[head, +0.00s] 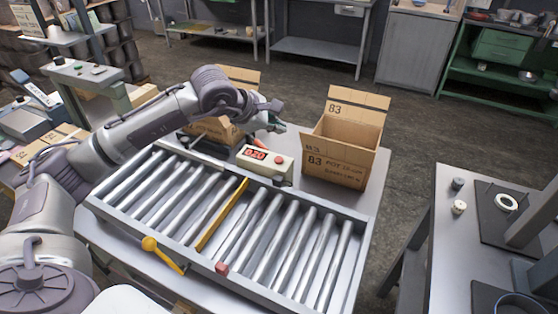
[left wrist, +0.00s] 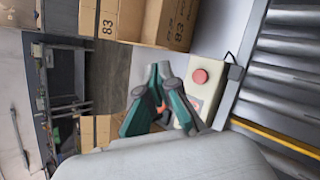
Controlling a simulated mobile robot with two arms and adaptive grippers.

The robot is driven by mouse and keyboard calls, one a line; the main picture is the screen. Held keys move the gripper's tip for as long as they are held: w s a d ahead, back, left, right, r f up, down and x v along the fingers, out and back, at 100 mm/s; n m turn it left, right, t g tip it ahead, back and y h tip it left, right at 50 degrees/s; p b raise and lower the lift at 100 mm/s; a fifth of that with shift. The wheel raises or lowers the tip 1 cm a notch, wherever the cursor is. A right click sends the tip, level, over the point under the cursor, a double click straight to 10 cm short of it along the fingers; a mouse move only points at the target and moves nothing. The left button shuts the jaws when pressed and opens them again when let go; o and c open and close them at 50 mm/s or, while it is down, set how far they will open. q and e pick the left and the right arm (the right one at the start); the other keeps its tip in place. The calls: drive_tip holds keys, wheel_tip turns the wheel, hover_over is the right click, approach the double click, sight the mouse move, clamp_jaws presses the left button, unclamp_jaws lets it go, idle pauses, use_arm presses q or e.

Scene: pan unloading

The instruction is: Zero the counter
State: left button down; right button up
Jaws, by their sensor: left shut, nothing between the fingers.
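The counter (head: 266,162) is a small cream box behind the roller conveyor. Its red display reads about 0.20, though the digits are small. A round red button sits on its top right (head: 281,159); the button also shows in the left wrist view (left wrist: 200,76). My left gripper (head: 279,127) is shut and empty, above and behind the counter in the head view, apart from the button. In the left wrist view its green fingers (left wrist: 158,72) meet to the left of the button. My right gripper is not in view.
An open carton marked 83 (head: 340,160) stands right of the counter; another carton (head: 210,130) is partly behind my left arm.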

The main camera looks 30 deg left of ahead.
use_arm(q)
drive_tip(key=b, duration=0.3)
hover_over(277, 160)
wheel_tip(277, 160, down, 6)
drive_tip(key=shift+r, duration=0.15)
drive_tip(key=shift+w+f+b, duration=0.1)
drive_tip(key=shift+f+b, duration=0.45)
drive_tip(key=shift+f, duration=0.05)
drive_tip(key=shift+r, duration=0.1)
idle(0.5)
drive_tip(key=shift+f+b, duration=0.45)
drive_tip(key=shift+b, duration=0.15)
